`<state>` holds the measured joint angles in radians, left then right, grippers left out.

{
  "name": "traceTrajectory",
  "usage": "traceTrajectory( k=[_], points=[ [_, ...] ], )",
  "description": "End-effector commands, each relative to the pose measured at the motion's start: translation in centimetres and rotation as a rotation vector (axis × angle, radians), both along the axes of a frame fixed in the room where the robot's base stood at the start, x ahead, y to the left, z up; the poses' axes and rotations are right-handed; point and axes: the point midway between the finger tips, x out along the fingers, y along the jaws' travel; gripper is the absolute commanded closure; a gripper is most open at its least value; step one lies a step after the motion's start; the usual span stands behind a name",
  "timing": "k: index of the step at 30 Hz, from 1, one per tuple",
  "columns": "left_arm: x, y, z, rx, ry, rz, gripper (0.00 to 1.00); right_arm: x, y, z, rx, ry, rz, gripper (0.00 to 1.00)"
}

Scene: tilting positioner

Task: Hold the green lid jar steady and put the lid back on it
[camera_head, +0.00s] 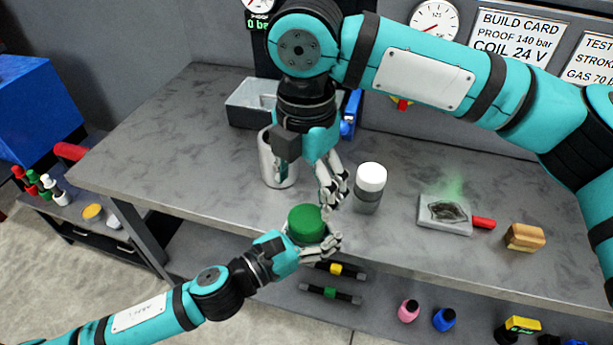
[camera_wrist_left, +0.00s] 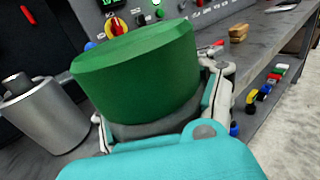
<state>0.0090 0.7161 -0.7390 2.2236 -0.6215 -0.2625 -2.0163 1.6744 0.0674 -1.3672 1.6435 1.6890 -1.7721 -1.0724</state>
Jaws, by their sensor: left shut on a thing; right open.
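The green lid (camera_head: 306,222) sits on top of the jar (camera_wrist_left: 150,129), whose grey body shows just below the lid in the left wrist view. The lid also fills the middle of that view (camera_wrist_left: 140,75). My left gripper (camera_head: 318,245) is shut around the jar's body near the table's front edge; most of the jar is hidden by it. My right gripper (camera_head: 333,190) is above and just behind the lid, pointing down, open and empty. Whether the lid is fully seated I cannot tell.
A white-lidded jar (camera_head: 370,185) stands close to the right of my right gripper. A metal canister (camera_head: 275,165) stands behind left, with a grey bin (camera_head: 247,103) beyond. A plate with a dark patch (camera_head: 445,213) and a wooden-backed block (camera_head: 525,237) lie right. The left table area is clear.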

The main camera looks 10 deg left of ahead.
Motion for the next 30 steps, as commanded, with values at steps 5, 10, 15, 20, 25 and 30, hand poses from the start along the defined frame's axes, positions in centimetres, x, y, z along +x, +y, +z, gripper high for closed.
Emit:
traceTrajectory(
  k=[5, 10, 15, 20, 25, 30],
  points=[
    [0.0, 0.0, 0.0, -0.001, -0.001, 0.0, 1.0, 0.0, -0.1, -2.9, -0.002, 0.002, -0.001, 0.23],
    [0.0, 0.0, 0.0, -0.001, -0.001, 0.0, 1.0, 0.0, -0.1, -5.3, -0.003, 0.001, -0.002, 0.23],
    [0.0, 0.0, 0.0, -0.001, -0.001, 0.0, 1.0, 0.0, -0.1, -6.7, -0.002, 0.001, -0.002, 0.23],
    [0.0, 0.0, 0.0, -0.001, -0.001, 0.0, 1.0, 0.0, -0.1, -7.0, -0.001, 0.0, -0.002, 0.23],
    [0.0, 0.0, 0.0, -0.001, -0.001, 0.0, 1.0, 0.0, -0.1, -7.0, -0.001, 0.0, -0.002, 0.23],
    [0.0, 0.0, 0.0, -0.001, -0.001, 0.0, 1.0, 0.0, -0.1, -7.0, -0.001, 0.0, -0.002, 0.44]
  ],
)
